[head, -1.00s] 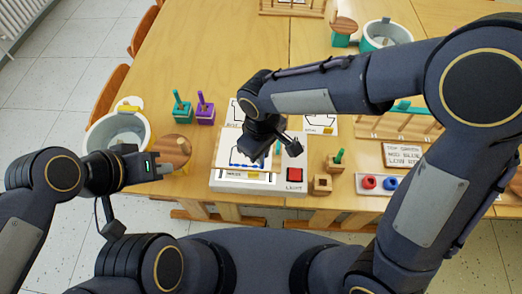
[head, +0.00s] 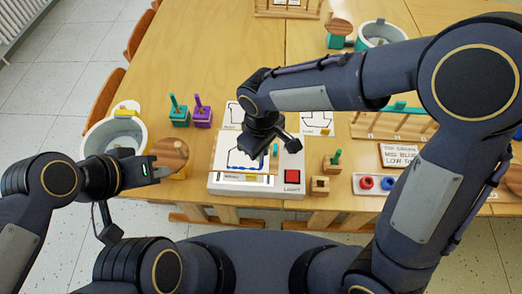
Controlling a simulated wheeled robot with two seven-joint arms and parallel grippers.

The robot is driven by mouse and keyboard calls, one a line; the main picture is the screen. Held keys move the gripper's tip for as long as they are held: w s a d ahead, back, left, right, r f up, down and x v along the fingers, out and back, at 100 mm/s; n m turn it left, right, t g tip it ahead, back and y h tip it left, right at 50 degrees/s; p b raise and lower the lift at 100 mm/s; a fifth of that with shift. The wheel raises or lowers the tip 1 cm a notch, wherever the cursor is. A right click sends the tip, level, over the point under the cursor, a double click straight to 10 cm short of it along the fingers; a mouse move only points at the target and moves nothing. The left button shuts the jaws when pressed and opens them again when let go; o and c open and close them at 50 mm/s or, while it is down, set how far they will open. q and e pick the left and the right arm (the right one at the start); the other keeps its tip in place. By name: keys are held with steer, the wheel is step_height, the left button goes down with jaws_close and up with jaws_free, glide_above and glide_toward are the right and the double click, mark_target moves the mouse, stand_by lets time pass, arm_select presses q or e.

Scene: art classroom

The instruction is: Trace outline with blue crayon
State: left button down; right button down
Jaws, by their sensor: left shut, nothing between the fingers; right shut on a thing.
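A white light box (head: 215,187) with a red button (head: 292,176) stands at the table's front edge. A white sheet with a dark outline (head: 236,149) lies on it, and a blue line (head: 243,168) of dabs runs along its lower part. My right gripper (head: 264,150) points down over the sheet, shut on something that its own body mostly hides. I cannot make out a blue crayon; a small green piece (head: 275,150) shows beside the fingers. My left gripper (head: 162,172) is shut and empty, left of the light box, beside a round wooden paddle (head: 169,152).
Green (head: 180,118) and purple (head: 202,118) holders stand behind left. A pail (head: 87,145) is at the left edge. Wooden blocks (head: 320,186), a tray with red and blue rings (head: 365,183), a sign (head: 400,155) and a rack (head: 385,125) are on the right.

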steer(key=shift+w+p, duration=0.3)
steer(key=shift+w, duration=1.55)
stand_by(1.2)
steer(key=shift+w+a, duration=0.1)
steer(key=shift+w, duration=0.2)
stand_by(0.4)
steer(key=shift+w+a+p, duration=0.35)
steer(key=shift+w+a, duration=0.4)
steer(key=shift+a, duration=0.25)
stand_by(1.2)
steer(key=shift+w+a, duration=0.1)
steer(key=shift+a, duration=0.05)
stand_by(0.5)
steer(key=shift+r+p, duration=1.45)
steer(key=shift+r, duration=0.5)
